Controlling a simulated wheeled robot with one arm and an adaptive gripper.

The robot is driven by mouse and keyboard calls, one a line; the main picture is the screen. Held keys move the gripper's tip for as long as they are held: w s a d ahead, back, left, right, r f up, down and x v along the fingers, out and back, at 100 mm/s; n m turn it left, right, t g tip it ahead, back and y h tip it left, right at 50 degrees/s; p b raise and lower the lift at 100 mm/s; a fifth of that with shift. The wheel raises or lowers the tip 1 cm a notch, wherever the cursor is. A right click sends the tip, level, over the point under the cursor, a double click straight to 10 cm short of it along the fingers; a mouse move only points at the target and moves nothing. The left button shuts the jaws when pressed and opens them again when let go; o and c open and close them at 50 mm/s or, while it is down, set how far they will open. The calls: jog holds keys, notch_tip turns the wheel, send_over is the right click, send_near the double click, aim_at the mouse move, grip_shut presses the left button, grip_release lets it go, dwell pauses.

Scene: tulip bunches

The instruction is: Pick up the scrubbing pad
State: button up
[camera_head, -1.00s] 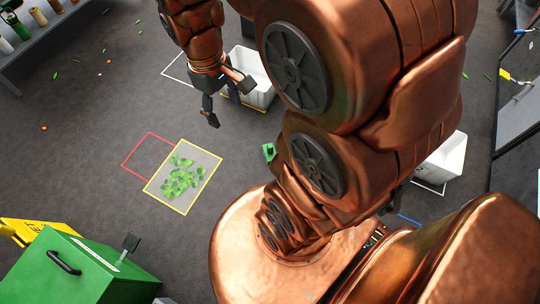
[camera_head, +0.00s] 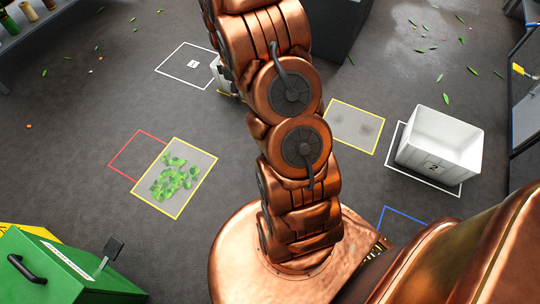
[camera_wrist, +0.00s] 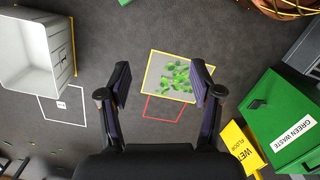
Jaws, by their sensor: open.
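My gripper (camera_wrist: 160,66) is open and empty in the wrist view, its two dark fingers spread above the floor. In the head view it is hidden behind my arm. A small green thing (camera_wrist: 125,2) is cut off by the top edge of the wrist view. It may be the scrubbing pad, but too little of it shows to tell. In the head view my arm covers the floor between the left crate and my base. No other thing that could be a scrubbing pad is clear.
A grey mat with yellow edges (camera_head: 203,164) bears green leaves. A white crate (camera_wrist: 28,50) stands at the wrist view's left; crate 2 (camera_head: 438,138) is right of my arm. A green waste bin (camera_head: 50,270) and yellow wet-floor sign (camera_wrist: 240,145) stand aside. Much grey floor is clear.

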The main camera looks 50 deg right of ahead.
jog(key=d+f+n+b, duration=0.1)
jog(key=d+f+b, duration=0.3)
jog(key=f, duration=1)
jog(key=d+f+n+b, duration=0.2)
jog(key=d+f+b, duration=0.3)
jog(key=f, duration=1)
jog(key=d+f+n+t+b, duration=0.1)
jog(key=d+f+b, duration=0.3)
jog(key=f, duration=1)
jog(key=shift+w+d+f+n, duration=0.2)
jog(key=shift+d+f+n, duration=0.1)
jog(key=shift+d+n, duration=0.3)
jog(key=shift+s+a+f+b, duration=0.1)
jog(key=shift+f+b, duration=0.9)
jog(key=shift+f, duration=0.95)
jog(key=shift+s+a+f+b, duration=0.1)
jog(key=shift+f+b, duration=0.85)
jog(key=shift+f, duration=1)
grip_shut()
